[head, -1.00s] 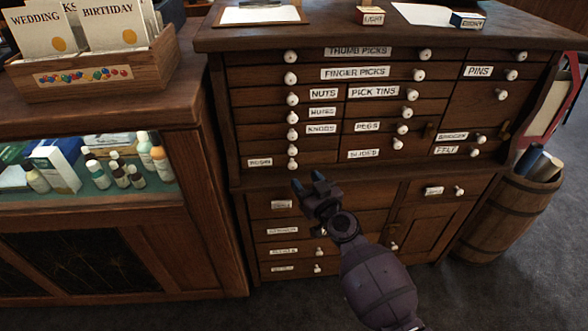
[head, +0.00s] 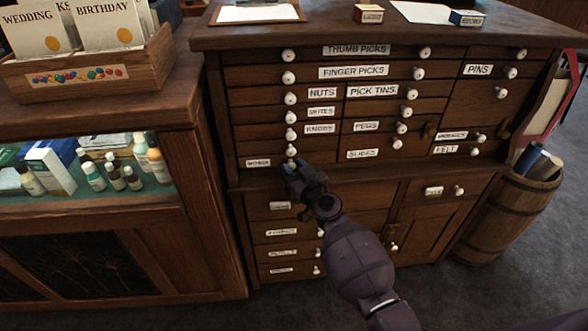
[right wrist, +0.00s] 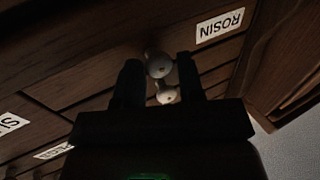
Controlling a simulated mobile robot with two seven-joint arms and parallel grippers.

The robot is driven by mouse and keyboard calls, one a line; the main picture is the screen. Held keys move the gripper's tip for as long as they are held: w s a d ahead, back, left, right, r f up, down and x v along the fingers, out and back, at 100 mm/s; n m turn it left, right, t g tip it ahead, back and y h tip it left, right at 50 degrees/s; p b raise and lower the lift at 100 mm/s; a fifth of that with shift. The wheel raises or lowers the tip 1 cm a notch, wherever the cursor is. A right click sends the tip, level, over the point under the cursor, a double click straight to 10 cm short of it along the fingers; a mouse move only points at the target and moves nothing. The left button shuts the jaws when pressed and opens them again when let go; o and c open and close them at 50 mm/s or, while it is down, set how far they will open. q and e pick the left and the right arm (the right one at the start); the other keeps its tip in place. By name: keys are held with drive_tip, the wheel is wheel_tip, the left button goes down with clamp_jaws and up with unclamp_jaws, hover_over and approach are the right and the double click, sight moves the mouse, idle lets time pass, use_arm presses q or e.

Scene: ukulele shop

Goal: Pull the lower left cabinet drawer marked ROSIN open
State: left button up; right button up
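The ROSIN drawer is the lowest at the left of the upper cabinet, and looks closed, flush with its neighbours. Its white label (head: 258,162) shows left of my gripper. The label shows upside down in the right wrist view (right wrist: 220,26). My right gripper (head: 291,166) is at the drawer's knob and partly hides it in the head view. In the right wrist view, the gripper's fingers are apart, with the ROSIN knob (right wrist: 158,66) between them. A second knob (right wrist: 167,94) also shows between the fingers. I cannot tell whether they touch the knob. My left gripper is not in view.
The cabinet top (head: 340,30) overhangs above, with a clipboard (head: 257,13) and small boxes on it. A glass-fronted counter (head: 110,215) stands close at the left, with a card box (head: 95,75). A barrel (head: 510,215) is at the right. Open floor lies in front.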

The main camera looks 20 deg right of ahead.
clamp_jaws()
drive_tip(key=shift+s+a, duration=0.15)
drive_tip(key=shift+s, duration=0.25)
use_arm(q)
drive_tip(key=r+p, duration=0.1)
drive_tip(key=p, duration=0.1)
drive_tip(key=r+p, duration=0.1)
drive_tip(key=p, duration=0.1)
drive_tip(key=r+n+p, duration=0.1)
drive_tip(key=p, duration=0.1)
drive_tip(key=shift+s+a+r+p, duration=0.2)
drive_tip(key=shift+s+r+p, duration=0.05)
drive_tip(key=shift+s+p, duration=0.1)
use_arm(e)
drive_tip(key=s+a, duration=0.2)
drive_tip(key=s, duration=0.7)
drive_tip(key=s+a, duration=0.3)
drive_tip(key=s, duration=0.7)
drive_tip(key=s+a, duration=0.3)
drive_tip(key=s, duration=0.7)
drive_tip(key=shift+s+a, duration=0.2)
drive_tip(key=shift+a, duration=0.05)
drive_tip(key=shift+o, duration=1.7)
unclamp_jaws()
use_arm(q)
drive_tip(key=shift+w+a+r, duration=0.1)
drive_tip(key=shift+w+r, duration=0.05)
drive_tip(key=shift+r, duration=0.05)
